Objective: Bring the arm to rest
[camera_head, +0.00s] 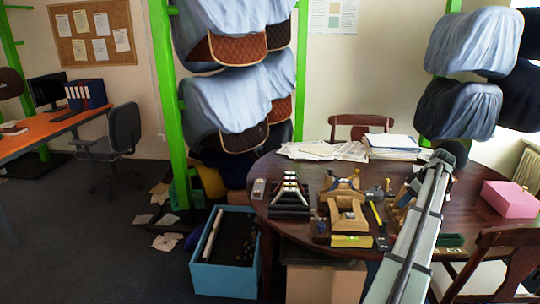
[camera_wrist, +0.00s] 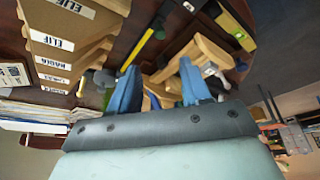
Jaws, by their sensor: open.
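My gripper (camera_wrist: 158,82) shows in the wrist view as two blue fingers standing apart, with nothing seen held between them. Beyond the fingers are tan wooden pieces and a yellow-handled tool (camera_wrist: 142,47) on the dark table, apparently clear of the fingers. In the head view my grey arm rises from the bottom right over the round table's right half; my fingers cannot be made out there.
The round dark table (camera_head: 290,232) carries wooden saddle forms (camera_head: 347,212), a black stand with pale bars (camera_head: 289,197), papers (camera_head: 325,151) and a pink box (camera_head: 509,199). A blue bin (camera_head: 225,278) stands on the floor. Chairs (camera_head: 362,124) and green racks surround the table.

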